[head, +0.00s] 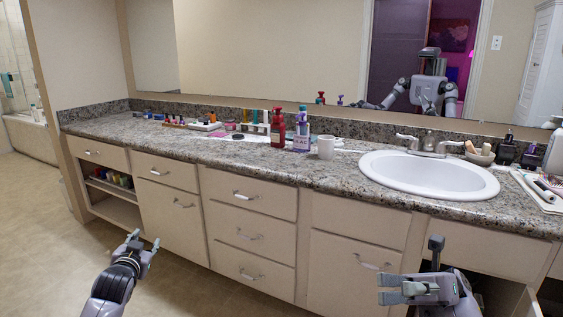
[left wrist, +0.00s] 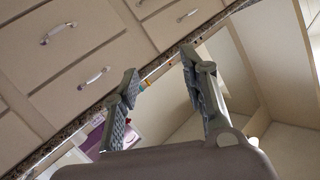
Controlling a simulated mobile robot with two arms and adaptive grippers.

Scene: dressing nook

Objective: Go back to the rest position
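My left gripper (head: 145,242) is in front of the drawers at the lower left in the head view, over the floor. Its fingers are apart with nothing between them. The left wrist view also shows the left gripper (left wrist: 160,68) open and empty, with drawer fronts beyond it. My right gripper (head: 410,262) is at the lower right, in front of the cabinet below the sink. Its fingers are spread apart and I see nothing held.
An open shelf (head: 115,188) holds small coloured items. A cabinet door (head: 527,303) appears open at lower right. Floor (head: 45,250) is clear at left.

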